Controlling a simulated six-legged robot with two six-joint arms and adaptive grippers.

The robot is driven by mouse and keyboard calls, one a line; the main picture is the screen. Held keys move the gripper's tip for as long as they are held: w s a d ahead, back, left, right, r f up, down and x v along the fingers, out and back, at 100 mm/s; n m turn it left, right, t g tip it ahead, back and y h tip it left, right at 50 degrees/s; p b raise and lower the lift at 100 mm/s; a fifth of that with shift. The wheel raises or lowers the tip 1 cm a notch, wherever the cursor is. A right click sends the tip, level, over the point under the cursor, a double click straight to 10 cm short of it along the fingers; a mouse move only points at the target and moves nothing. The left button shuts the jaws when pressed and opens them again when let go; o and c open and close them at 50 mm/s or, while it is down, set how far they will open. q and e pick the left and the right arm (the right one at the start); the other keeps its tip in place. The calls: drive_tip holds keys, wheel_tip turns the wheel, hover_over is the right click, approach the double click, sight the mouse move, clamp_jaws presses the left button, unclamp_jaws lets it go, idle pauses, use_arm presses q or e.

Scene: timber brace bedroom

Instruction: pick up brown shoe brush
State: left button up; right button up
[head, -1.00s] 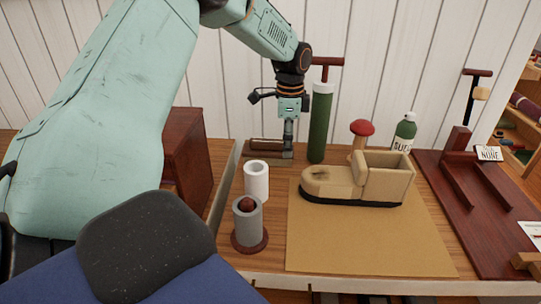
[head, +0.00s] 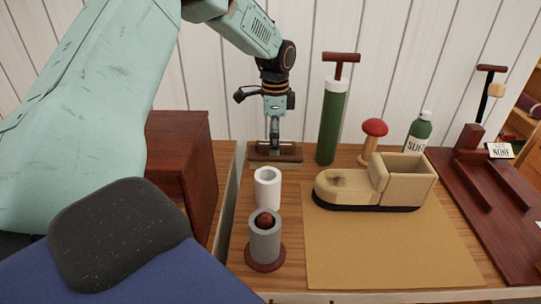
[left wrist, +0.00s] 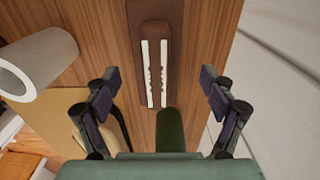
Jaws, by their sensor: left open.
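The brown shoe brush (head: 290,151) lies on the bench near the back wall in the head view. In the left wrist view the brush (left wrist: 155,35) is a long brown shape with two pale bristle-like strips, lying lengthwise. My left gripper (head: 274,148) points down at the brush in the head view and overlaps its middle. In the left wrist view my left gripper (left wrist: 160,85) is open, with one finger on each side of the brush and clear gaps between. Nothing is held. My right gripper is not in view.
A green pump (head: 331,125) stands close right of the brush. A white roll (head: 267,188) and a grey cylinder (head: 264,240) stand in front. A tan shoe-shaped box (head: 345,188) sits on a mat (head: 380,250). A dark wooden box (head: 185,150) is at left.

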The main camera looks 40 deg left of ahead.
use_arm(q)
drive_tip(key=shift+f, duration=0.5)
drive_tip(key=f, duration=0.1)
drive_tip(key=d+f+b, duration=0.1)
drive_tip(key=shift+d+f, duration=0.15)
drive_tip(key=shift+f, duration=0.25)
drive_tip(key=shift+s+a+f, duration=0.2)
drive_tip(key=shift+a+f, duration=0.3)
drive_tip(key=shift+f, duration=0.3)
drive_tip(key=shift+a, duration=0.2)
drive_tip(key=shift+w+d+r, duration=0.1)
drive_tip(key=shift+w+d, duration=0.1)
drive_tip(key=shift+d, duration=0.3)
drive_tip(key=c, duration=0.3)
drive_tip(key=shift+c, duration=0.6)
drive_tip(key=shift+s+a, duration=0.2)
drive_tip(key=shift+a, duration=0.15)
drive_tip(key=c, duration=0.3)
drive_tip(key=shift+w+d, duration=0.15)
drive_tip(key=shift+d, duration=0.1)
drive_tip(key=c, duration=0.6)
drive_tip(key=shift+a, duration=0.2)
drive_tip(key=shift+c, duration=0.3)
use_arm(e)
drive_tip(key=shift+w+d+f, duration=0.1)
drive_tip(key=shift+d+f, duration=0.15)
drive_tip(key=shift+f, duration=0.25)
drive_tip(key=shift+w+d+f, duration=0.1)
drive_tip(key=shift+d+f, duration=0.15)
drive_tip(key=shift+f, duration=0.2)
